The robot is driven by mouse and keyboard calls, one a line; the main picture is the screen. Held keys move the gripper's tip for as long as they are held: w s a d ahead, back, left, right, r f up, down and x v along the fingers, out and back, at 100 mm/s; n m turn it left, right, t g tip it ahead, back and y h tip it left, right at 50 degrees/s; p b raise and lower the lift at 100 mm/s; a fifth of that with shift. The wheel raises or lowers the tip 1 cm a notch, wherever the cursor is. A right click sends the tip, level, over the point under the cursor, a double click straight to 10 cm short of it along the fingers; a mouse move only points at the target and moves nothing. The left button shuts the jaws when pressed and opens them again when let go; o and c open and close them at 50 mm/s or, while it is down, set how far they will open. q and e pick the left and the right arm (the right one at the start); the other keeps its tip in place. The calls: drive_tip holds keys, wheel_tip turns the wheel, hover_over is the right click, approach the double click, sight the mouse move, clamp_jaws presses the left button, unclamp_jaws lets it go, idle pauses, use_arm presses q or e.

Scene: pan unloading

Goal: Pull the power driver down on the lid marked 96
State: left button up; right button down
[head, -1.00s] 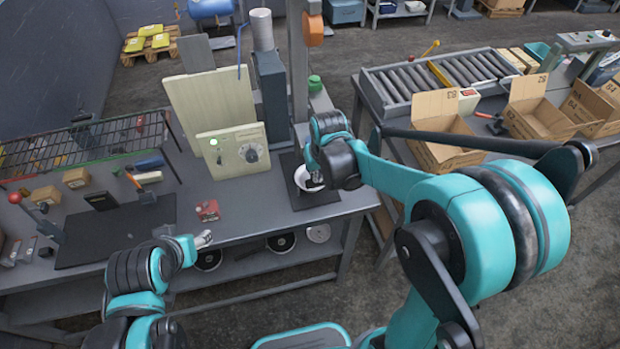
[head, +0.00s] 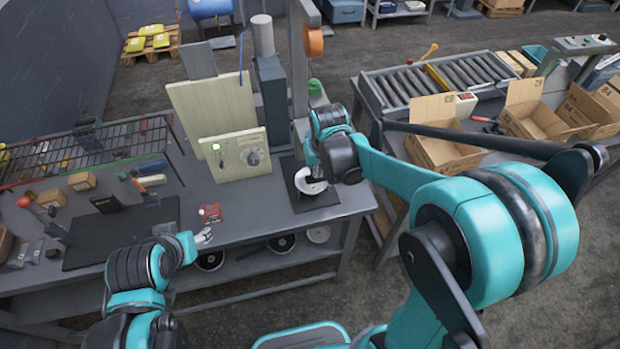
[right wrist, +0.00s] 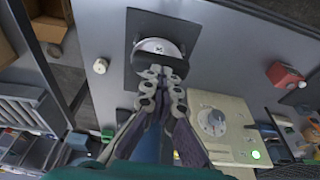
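The white round lid marked 96 (right wrist: 155,46) lies on a dark square mat in the right wrist view. It also shows, partly covered, in the head view (head: 309,177) near the bench's right end. My right gripper (right wrist: 163,72) is over the lid's near edge, its fingers drawn close together. A dark piece (right wrist: 162,62), seemingly the power driver, lies at the fingertips across the lid's near part. Whether it touches the lid is unclear. My left gripper (head: 204,237) is low by the bench's front edge, apart from the lid; its finger gap is too small to judge.
A cream panel with a dial (head: 234,155) and green light stands behind and left of the lid. A red block (head: 210,213) lies nearer the front edge. A post with an orange part (head: 312,42) rises behind. Open cartons (head: 444,153) stand on the right table.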

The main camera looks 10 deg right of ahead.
drive_tip(key=w+p+v, duration=0.2)
drive_tip(key=p+v, duration=0.6)
drive_tip(key=v, duration=0.2)
drive_tip(key=w+r+p+v, duration=0.1)
drive_tip(key=w+p+v, duration=0.2)
drive_tip(key=p+v, duration=0.5)
drive_tip(key=v, duration=0.3)
drive_tip(key=shift+r, duration=0.4)
idle(0.7)
drive_tip(key=shift+w, duration=0.1)
drive_tip(key=s+d+f+t+b, duration=0.1)
drive_tip(key=s+f+t+b, duration=0.1)
drive_tip(key=s+f+b, duration=0.6)
drive_tip(key=s+d+f+t+b, duration=0.1)
drive_tip(key=s+f+b, duration=0.7)
drive_tip(key=f+b, duration=1.1)
drive_tip(key=shift+s+d+f+t+b, duration=0.2)
drive_tip(key=shift+s+d+t+b, duration=0.2)
drive_tip(key=shift+t+b, duration=0.4)
